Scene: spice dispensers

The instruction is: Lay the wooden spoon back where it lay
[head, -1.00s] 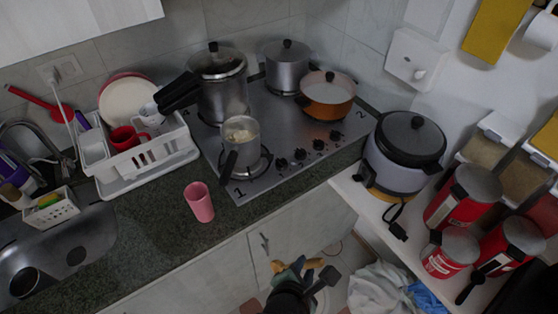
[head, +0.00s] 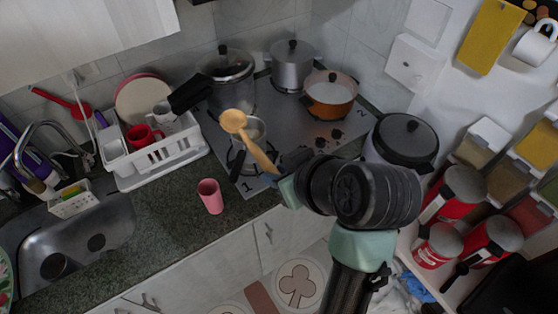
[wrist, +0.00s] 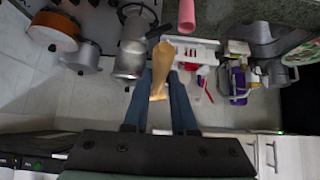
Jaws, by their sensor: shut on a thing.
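The wooden spoon (head: 233,121) is held in my gripper (head: 279,178), its bowl up and to the left and its handle running down toward the fingers. The lower handle is partly hidden by the gripper in the head view.
The steel hob (head: 240,188) carries a pressure cooker (head: 228,70), a steel pot (head: 292,70) and an orange pan (head: 330,95). A pink cup (head: 210,196) stands on the counter near its front edge. A white dish rack (head: 155,160) is left; a rice cooker (head: 402,140) is right.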

